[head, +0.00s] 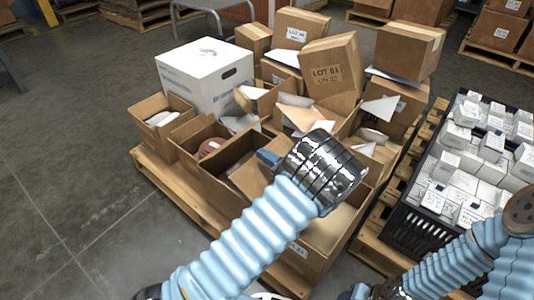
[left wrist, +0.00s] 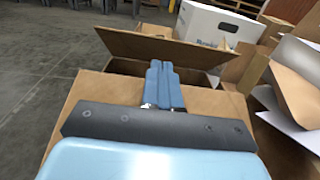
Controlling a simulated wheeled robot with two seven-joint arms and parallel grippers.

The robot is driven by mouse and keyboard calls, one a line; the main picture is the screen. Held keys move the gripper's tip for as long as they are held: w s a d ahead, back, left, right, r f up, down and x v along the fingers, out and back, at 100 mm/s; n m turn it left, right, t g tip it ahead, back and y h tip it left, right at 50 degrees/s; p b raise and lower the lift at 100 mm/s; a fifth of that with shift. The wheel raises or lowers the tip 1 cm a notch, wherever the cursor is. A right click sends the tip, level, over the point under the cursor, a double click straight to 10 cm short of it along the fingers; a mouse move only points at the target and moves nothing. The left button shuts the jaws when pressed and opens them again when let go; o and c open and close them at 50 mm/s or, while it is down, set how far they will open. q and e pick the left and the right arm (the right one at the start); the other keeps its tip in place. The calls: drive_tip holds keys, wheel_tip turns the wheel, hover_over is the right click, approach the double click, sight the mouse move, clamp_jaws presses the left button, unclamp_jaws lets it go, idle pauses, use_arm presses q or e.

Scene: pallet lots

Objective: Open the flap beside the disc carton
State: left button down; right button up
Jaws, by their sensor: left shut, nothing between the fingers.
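The disc carton (head: 183,142) is an open brown box at the left of the pallet, with a reddish-brown disc (head: 210,147) inside. My left gripper (head: 266,157) is over the boxes just right of it, its blue fingertips partly behind its dark wrist. In the left wrist view its fingers (left wrist: 163,82) are together and hold nothing. They lie over a flat brown cardboard panel (left wrist: 92,88), with a raised brown flap (left wrist: 140,46) beyond. I cannot tell whether the fingers touch the cardboard. My right gripper (head: 362,291) is low at the bottom edge, mostly cut off.
A white box (head: 200,80) stands behind the disc carton. Cartons with loose white sheets crowd the wooden pallet (head: 165,179). A carton marked LOT 81 (head: 328,75) leans above them. A black crate (head: 415,232) of small white boxes is at right. Floor at left is clear.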

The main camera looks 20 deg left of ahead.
use_arm(q)
drive_tip(key=x, duration=0.7)
drive_tip(key=shift+a+b, duration=0.2)
drive_tip(key=shift+b, duration=0.25)
drive_tip(key=a+r+h+p, duration=0.1)
drive_tip(key=r+p, duration=0.1)
drive_tip(key=p, duration=0.1)
drive_tip(key=w+a+r+g+h+p, duration=0.1)
drive_tip(key=a+h+p, duration=0.1)
drive_tip(key=p, duration=0.2)
drive_tip(key=a+r+h+p, duration=0.1)
drive_tip(key=r+p, duration=0.1)
drive_tip(key=p, duration=0.2)
drive_tip(key=shift+w+a+r, duration=0.2)
drive_tip(key=shift+r, duration=0.15)
drive_tip(key=w+a+r+g+h+p, duration=0.1)
drive_tip(key=w+a+h+p, duration=0.1)
drive_tip(key=a, duration=0.5)
drive_tip(key=shift+w+a+h+p, duration=0.2)
drive_tip(key=shift+w+h+p, duration=0.35)
drive_tip(key=shift+p, duration=0.85)
drive_tip(key=shift+s+r, duration=0.1)
drive_tip(key=shift+s, duration=0.05)
